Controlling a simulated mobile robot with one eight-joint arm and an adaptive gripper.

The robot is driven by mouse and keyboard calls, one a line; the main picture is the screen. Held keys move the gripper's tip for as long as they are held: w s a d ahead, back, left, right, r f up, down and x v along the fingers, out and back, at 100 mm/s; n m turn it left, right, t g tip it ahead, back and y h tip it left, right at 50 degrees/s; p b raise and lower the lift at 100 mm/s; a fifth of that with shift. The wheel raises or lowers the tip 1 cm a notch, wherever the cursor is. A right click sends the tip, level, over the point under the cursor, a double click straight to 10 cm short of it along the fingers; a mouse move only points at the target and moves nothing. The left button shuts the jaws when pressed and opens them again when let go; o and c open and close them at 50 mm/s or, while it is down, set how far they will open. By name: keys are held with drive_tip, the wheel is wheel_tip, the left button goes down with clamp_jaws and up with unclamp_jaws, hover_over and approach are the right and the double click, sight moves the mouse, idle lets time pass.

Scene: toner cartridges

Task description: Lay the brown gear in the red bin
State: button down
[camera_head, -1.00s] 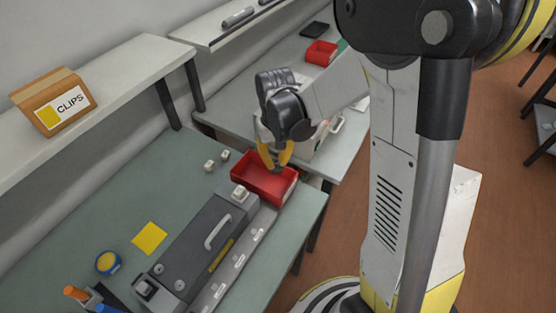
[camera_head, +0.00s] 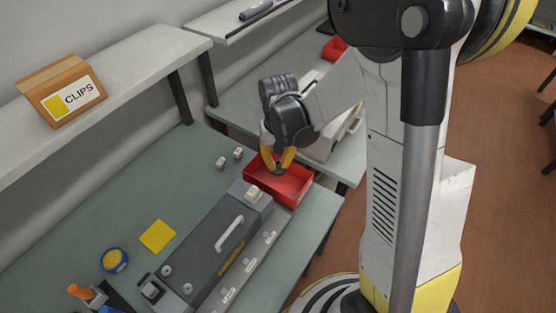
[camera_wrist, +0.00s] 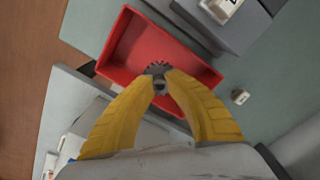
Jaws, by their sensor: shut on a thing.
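My gripper (camera_head: 279,163) has yellow fingers and points down over the red bin (camera_head: 291,197). In the wrist view, the fingertips (camera_wrist: 160,84) are shut on a small dark toothed gear (camera_wrist: 157,69); its brown colour is hard to make out. The gear is seen against the red bin (camera_wrist: 124,42), near one of its long walls. How high it is above the bin floor I cannot tell. The visible part of the bin floor is bare.
A grey machine with a handle (camera_head: 229,235) stands right beside the bin. Two small pale blocks (camera_head: 230,158), a yellow square (camera_head: 157,235) and a blue tape roll (camera_head: 114,260) lie on the green table. A CLIPS box (camera_head: 62,92) sits on the shelf.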

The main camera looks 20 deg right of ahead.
drive_tip(key=shift+f, duration=0.5)
drive_tip(key=c, duration=1.4)
unclamp_jaws()
drive_tip(key=shift+o, duration=0.2)
drive_tip(key=shift+r, duration=0.15)
wheel_tip(320, 180, up, 12)
drive_tip(key=s+r+n+t+b, duration=0.1)
drive_tip(key=s+r+t+b, duration=0.2)
drive_tip(key=s+t, duration=0.4)
drive_tip(key=s, duration=0.5)
drive_tip(key=shift+s+n+b, duration=0.3)
drive_tip(key=shift+n, duration=0.1)
